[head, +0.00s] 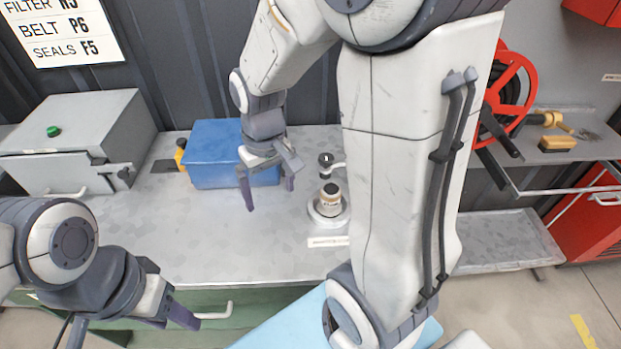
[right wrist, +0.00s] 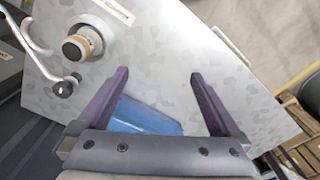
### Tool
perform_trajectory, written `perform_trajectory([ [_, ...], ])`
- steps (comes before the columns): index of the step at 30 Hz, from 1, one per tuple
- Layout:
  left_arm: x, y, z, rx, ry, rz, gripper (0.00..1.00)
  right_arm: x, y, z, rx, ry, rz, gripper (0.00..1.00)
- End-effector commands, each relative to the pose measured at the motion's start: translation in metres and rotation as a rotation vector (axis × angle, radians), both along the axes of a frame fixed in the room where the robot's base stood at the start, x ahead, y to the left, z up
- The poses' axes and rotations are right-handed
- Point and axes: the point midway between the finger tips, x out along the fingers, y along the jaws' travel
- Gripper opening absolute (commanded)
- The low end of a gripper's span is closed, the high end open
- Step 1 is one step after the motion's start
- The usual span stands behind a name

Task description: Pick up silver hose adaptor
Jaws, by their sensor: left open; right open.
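A round silver fitting (head: 318,216) with a tan-and-dark cylinder (head: 330,196) on it stands on the grey workbench; I cannot tell for sure that it is the hose adaptor. It also shows at the upper left of the right wrist view (right wrist: 101,29), outside the fingers. My right gripper (head: 268,190) is open and empty above the bench, left of the fitting and in front of a blue box. In the right wrist view its two fingers (right wrist: 158,95) are spread with nothing gripped. My left gripper (head: 172,305) is open and empty, low at the bench's front left.
The blue box (head: 215,150) sits at the back of the bench (head: 200,240). A crank with a dark knob (head: 326,160) stands behind the fitting. A grey metal box (head: 85,135) is at the left. A red wheel (head: 508,90) is at the right. My right arm hides part of the bench.

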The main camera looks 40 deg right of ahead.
Motion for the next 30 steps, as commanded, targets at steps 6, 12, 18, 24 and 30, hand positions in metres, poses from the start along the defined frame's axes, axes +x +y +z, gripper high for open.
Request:
perform_trajectory([
  [6,0.000,0.000,0.008,0.000,0.000,0.000,0.50,0.018,-0.117,-0.023,-0.017,0.022,-0.307,1.00],
  [12,0.000,0.000,0.010,0.000,0.000,0.001,0.50,0.013,-0.165,-0.036,-0.021,0.030,-0.424,1.00],
  [18,0.000,0.000,0.013,0.000,0.000,0.001,0.50,0.011,-0.170,-0.063,-0.020,0.035,-0.436,1.00],
  [24,0.000,0.000,0.016,0.000,0.000,0.001,0.50,0.012,-0.170,-0.086,-0.021,0.031,-0.435,1.00],
  [30,0.000,0.000,0.022,0.000,0.000,0.001,0.50,0.012,-0.169,-0.100,-0.021,0.033,-0.434,1.00],
])
